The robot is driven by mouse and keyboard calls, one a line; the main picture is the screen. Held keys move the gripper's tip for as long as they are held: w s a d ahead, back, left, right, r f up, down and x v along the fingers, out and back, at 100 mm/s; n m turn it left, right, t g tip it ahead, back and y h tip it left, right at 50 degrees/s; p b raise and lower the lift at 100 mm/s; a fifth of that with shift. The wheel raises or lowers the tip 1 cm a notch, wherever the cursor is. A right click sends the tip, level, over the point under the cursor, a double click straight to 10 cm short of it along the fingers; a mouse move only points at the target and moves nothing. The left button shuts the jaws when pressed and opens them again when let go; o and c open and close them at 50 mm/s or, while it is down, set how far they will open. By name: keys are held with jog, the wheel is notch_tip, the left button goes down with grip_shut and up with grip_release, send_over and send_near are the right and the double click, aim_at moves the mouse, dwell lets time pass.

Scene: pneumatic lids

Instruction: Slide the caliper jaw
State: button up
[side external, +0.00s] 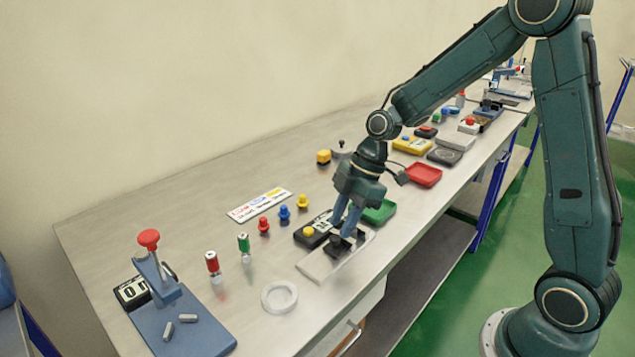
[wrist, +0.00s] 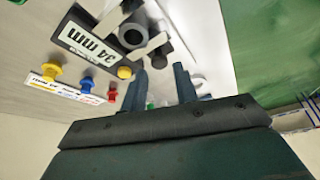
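The caliper unit lies near the table's front edge. Its black display box (side external: 310,234) has a yellow knob (side external: 308,231) and reads 34 mm in the wrist view (wrist: 89,43). Dark jaw pieces (wrist: 156,47) and a dark round part (wrist: 133,36) sit beside the box on a pale plate (side external: 318,267). My gripper (side external: 343,229) points down just above the dark jaw parts. Its two fingers (wrist: 161,73) are apart, with a clear gap between them. I cannot tell whether a fingertip touches the jaw.
A green tray (side external: 381,212) stands close behind my gripper, with a red tray (side external: 424,175) farther back. Red (side external: 264,225), blue (side external: 284,215) and yellow (side external: 303,202) knobs stand left of the box. A white ring (side external: 267,302) lies at the front left.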

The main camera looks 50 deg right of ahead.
jog(key=shift+x, duration=1.25)
grip_shut()
jog(key=shift+a, duration=1.85)
